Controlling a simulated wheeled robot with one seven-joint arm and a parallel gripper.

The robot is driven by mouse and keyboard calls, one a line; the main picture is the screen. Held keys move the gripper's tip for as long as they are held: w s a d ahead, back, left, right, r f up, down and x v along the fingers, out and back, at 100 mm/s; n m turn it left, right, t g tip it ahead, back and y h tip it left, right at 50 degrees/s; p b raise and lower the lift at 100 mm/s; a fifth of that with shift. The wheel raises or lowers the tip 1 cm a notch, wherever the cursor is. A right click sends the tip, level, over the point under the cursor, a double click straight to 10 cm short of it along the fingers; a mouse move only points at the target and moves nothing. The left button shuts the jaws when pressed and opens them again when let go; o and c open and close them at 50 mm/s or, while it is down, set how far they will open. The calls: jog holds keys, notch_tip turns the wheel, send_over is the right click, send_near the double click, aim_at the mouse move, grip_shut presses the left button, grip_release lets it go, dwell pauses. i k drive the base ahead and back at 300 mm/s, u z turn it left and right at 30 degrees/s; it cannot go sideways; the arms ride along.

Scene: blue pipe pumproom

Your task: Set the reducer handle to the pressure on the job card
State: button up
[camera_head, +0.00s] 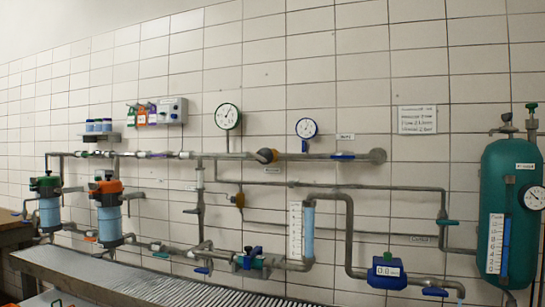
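A white card with several lines of print (417,119) is on the tiled wall at the upper right; its text is too small to read. My gripper is not in view.
A grey slatted bench or channel (150,283) runs along the wall below. Two blue filter housings (108,222) (50,212) stand at left. A green tank (508,200) is at right. A blue digital meter (386,272) and several coloured valve levers sit on the pipes.

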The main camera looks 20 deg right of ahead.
aim_at(257, 156)
jog(key=u, duration=0.65)
jog(key=i, duration=0.6)
jog(key=u, duration=0.85)
jog(key=i, duration=0.8)
jog(key=z, duration=0.3)
